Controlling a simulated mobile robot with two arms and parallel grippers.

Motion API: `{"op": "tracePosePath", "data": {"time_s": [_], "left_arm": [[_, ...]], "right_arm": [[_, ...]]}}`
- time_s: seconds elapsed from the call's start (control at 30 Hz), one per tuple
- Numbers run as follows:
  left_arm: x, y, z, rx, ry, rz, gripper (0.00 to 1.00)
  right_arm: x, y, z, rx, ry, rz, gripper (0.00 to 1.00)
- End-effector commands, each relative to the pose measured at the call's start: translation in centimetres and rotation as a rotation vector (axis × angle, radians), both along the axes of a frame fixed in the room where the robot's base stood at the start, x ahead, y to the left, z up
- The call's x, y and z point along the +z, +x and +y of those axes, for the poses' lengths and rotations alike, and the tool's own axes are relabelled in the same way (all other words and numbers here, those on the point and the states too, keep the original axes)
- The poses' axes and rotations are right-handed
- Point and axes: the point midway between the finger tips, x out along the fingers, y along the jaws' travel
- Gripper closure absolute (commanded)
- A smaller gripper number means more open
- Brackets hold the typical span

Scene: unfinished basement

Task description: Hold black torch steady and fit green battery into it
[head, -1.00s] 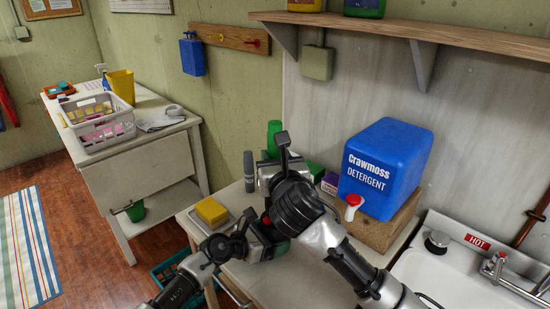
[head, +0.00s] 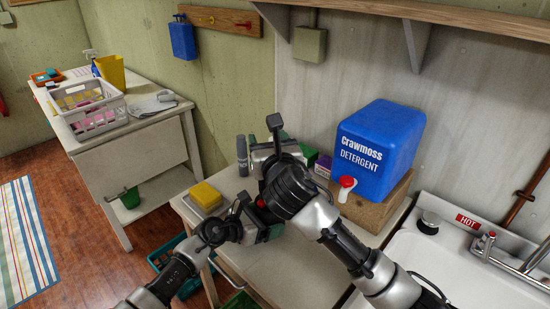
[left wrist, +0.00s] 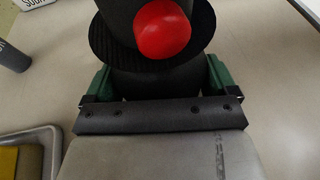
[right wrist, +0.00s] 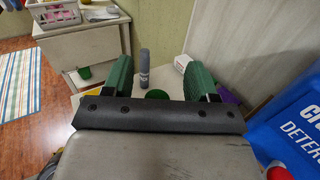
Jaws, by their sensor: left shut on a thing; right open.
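The black torch (left wrist: 160,82) is in my left gripper. Its black flange and round red button (left wrist: 162,28) show close up in the left wrist view. In the head view my left gripper (head: 262,222) is the lower one, above the worktop, with the torch mostly hidden by my right arm. My right gripper (head: 268,152) is open, farther back over the worktop. In the right wrist view a green rounded top, likely the green battery (right wrist: 157,94), shows low between the open fingers, partly hidden by the gripper bar. The head view hides it.
A grey cylinder (head: 242,155) stands at the back left of the worktop. A yellow sponge (head: 206,195) lies on a tray at the left. The blue detergent container (head: 380,150) on its wooden block and the sink (head: 410,265) bound the right side. Small boxes stand behind the grippers.

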Motion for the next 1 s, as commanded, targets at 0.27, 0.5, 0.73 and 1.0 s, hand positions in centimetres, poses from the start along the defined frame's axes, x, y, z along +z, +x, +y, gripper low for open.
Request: {"op": "tracePosePath", "data": {"time_s": [0.27,0.5,0.73,1.0], "left_arm": [[-0.1,0.0,0.0,-0.001,0.0,0.002,0.26],[0.0,0.0,0.0,-0.001,0.001,0.001,0.26],[0.0,0.0,0.0,-0.001,0.001,0.001,0.26],[0.0,0.0,0.0,-0.001,0.001,0.001,0.26]], "right_arm": [[0.3,-5.2,-1.2,0.003,0.0,-0.002,0.42],[0.3,-9.8,-2.2,0.002,0.001,-0.001,0.42],[0.3,-11.6,-2.7,0.001,0.0,-0.002,0.42],[0.3,-11.7,-2.7,0.0,0.001,-0.001,0.42]]}}
